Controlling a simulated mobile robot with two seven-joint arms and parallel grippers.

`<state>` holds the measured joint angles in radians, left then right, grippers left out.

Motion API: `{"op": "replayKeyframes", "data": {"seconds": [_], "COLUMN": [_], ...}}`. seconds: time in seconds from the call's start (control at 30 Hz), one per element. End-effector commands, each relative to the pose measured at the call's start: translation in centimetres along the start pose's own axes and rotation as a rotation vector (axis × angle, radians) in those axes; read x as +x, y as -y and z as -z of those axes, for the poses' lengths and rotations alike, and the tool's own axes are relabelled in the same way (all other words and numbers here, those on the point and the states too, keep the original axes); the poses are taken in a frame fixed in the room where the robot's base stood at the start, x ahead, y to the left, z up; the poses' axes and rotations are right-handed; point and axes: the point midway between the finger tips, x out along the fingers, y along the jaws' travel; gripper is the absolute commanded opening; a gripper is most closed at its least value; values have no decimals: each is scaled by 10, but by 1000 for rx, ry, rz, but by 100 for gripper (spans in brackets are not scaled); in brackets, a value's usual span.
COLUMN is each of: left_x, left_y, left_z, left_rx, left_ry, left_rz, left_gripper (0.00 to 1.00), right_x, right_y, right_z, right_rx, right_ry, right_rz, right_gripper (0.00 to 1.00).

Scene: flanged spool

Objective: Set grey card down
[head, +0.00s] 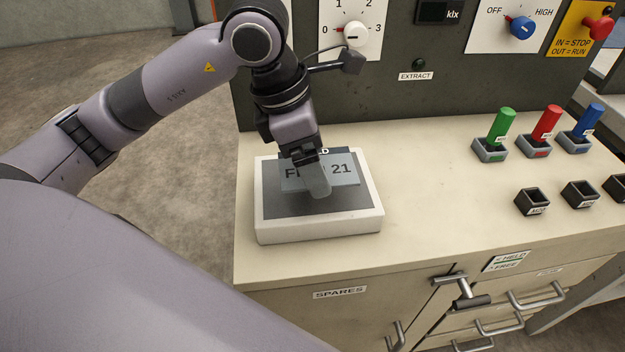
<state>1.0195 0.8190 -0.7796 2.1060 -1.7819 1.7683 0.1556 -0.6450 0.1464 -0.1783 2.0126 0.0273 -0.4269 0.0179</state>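The grey card (344,172), with "FI" and "21" showing on it, is over the dark top of a white-edged block (320,228) on the bench. Part of its lettering is hidden behind my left gripper. I cannot tell whether the card rests flat on the block or is just above it. My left gripper (316,180) points down at the middle of the card, its fingers overlapping it in the picture. Whether the fingers are closed on the card does not show. My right gripper is not in view.
Green (501,124), red (547,122) and blue (587,120) handles stand in holders at the right. Empty dark sockets (532,202) are in front of them. A control panel (430,75) rises behind. The bench between block and sockets is clear (430,190).

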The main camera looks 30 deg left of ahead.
Motion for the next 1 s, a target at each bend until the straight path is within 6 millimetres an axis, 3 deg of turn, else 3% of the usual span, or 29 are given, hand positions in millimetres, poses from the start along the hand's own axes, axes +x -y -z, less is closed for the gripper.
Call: {"op": "replayKeyframes", "data": {"seconds": [0.17, 0.4, 0.8, 0.83, 0.87, 1.0], "left_x": [12, 44, 50, 48, 48, 48], "left_y": [0, 1, 0, 0, 0, 0], "left_z": [4, 14, 15, 15, 15, 15], "left_rx": [0, 0, 1, 1, 1, 1], "left_ry": [0, -1, 1, 1, 1, 1], "left_rz": [1, 2, -1, -1, -1, 0], "left_gripper": [54, 54, 54, 94, 100, 100], "right_x": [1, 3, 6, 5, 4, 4], "right_y": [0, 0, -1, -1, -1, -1], "right_z": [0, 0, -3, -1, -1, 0], "right_rx": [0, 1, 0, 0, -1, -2], "right_ry": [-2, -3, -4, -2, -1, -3], "right_rz": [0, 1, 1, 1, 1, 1], "right_gripper": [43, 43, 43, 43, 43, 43]}}
